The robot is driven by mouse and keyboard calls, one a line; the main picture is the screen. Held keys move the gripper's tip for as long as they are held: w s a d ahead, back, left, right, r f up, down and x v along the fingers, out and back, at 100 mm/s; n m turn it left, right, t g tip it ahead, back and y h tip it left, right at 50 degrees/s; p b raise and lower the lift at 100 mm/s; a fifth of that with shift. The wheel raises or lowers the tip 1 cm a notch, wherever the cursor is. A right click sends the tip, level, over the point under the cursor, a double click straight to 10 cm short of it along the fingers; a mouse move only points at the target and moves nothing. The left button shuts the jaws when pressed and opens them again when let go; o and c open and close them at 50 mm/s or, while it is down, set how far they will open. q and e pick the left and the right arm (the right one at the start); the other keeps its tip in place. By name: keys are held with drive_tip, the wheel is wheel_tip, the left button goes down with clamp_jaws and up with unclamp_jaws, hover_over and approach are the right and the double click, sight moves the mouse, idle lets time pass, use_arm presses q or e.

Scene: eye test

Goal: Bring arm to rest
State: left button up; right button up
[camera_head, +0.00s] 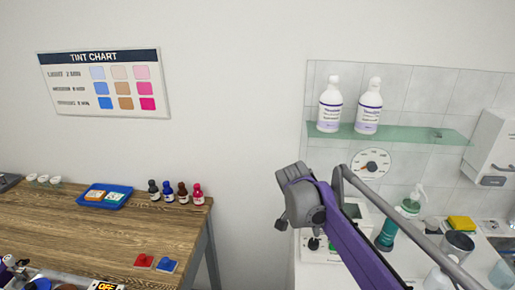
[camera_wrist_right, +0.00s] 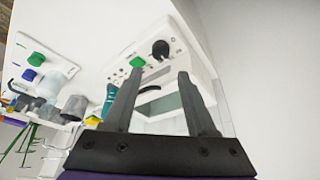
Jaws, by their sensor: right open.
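My right gripper (camera_wrist_right: 160,73) shows in the right wrist view as two dark fingers spread apart, with nothing held between them. The fingers point toward a white machine with a green knob and a black knob. In the head view my purple right arm comes in from the lower right and ends in a grey joint, in front of the wall; its fingers cannot be made out there. My left gripper is not seen.
A wooden table (camera_head: 110,225) at left bears a blue tray (camera_head: 84,196), small bottles and red and blue pieces. At right, a glass shelf (camera_head: 420,132) holds two white bottles. The white counter below carries a green pump bottle (camera_head: 386,236), a grey cup (camera_head: 457,246) and a yellow sponge (camera_head: 461,222).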

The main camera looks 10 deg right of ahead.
drive_tip(key=s+a+f+n+t+y, duration=0.1)
drive_tip(key=s+f+n, duration=0.2)
drive_tip(key=s, duration=0.6)
drive_tip(key=s+a+f+n+t+y, duration=0.1)
drive_tip(key=s+f+n, duration=0.3)
drive_tip(key=s, duration=0.5)
drive_tip(key=s+a+f+n+t+y, duration=0.1)
drive_tip(key=s+a+f+n, duration=0.2)
drive_tip(key=s, duration=0.6)
drive_tip(key=shift+s+f+n+y, duration=0.35)
drive_tip(key=shift+f+n+y, duration=0.1)
drive_tip(key=shift+n, duration=0.35)
